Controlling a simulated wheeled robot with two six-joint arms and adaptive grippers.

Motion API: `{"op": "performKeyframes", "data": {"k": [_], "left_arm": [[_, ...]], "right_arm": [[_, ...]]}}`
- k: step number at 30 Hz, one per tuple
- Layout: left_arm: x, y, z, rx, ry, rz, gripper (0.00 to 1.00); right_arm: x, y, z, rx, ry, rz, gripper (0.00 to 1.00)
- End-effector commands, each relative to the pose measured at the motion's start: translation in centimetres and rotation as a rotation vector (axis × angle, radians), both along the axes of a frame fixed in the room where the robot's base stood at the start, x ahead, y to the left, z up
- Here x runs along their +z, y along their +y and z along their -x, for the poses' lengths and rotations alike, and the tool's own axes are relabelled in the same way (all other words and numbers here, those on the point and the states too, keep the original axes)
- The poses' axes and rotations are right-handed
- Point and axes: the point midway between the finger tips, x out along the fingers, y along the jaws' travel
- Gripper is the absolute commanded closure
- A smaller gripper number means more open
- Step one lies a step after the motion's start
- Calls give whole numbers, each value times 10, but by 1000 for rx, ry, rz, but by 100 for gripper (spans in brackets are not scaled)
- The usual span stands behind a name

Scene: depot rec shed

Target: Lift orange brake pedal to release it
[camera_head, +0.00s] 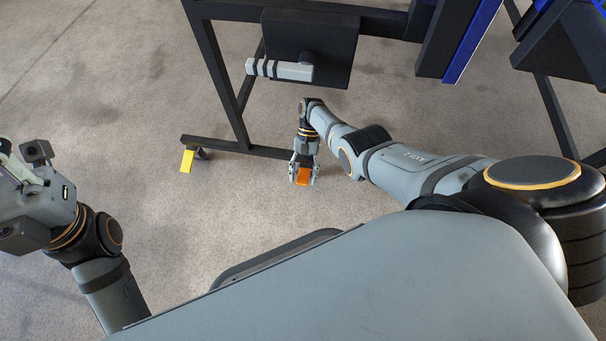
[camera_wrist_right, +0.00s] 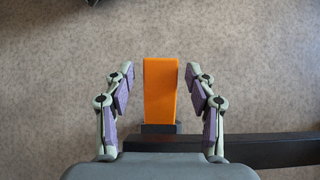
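The orange brake pedal (camera_head: 302,177) is low on the black frame in the head view, at my right gripper. In the right wrist view the orange pedal (camera_wrist_right: 160,88) stands out from a dark mount on the black bar. My right gripper (camera_head: 302,174) is open, with its fingers on both sides of the pedal; in the wrist view (camera_wrist_right: 157,84) a gap shows between each finger and the pedal. My left gripper (camera_head: 22,165) is at the left edge of the head view, partly cut off, away from the pedal, its fingers apart.
A black frame (camera_head: 222,75) stands on the carpet, with a yellow pedal (camera_head: 187,161) by a caster at its left foot. A black box with a grey handle (camera_head: 280,70) hangs above. Blue-edged panels (camera_head: 472,40) are at upper right. The carpet at left is clear.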

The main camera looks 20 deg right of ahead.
Motion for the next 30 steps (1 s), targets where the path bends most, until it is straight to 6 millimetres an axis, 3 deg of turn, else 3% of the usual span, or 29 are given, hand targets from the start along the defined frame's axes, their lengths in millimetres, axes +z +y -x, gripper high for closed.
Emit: {"op": "performKeyframes", "data": {"k": [9, 21, 30], "left_arm": [[0, -1, 0, -1, -1, -3, 60], [0, 0, 0, -1, -1, -2, 60], [0, 0, 0, -1, -1, -1, 60]], "right_arm": [[2, 0, -1, 0, -1, -1, 40], [51, -25, -37, -1, -1, 0, 40], [57, -27, -41, 1, 0, -1, 40]]}}
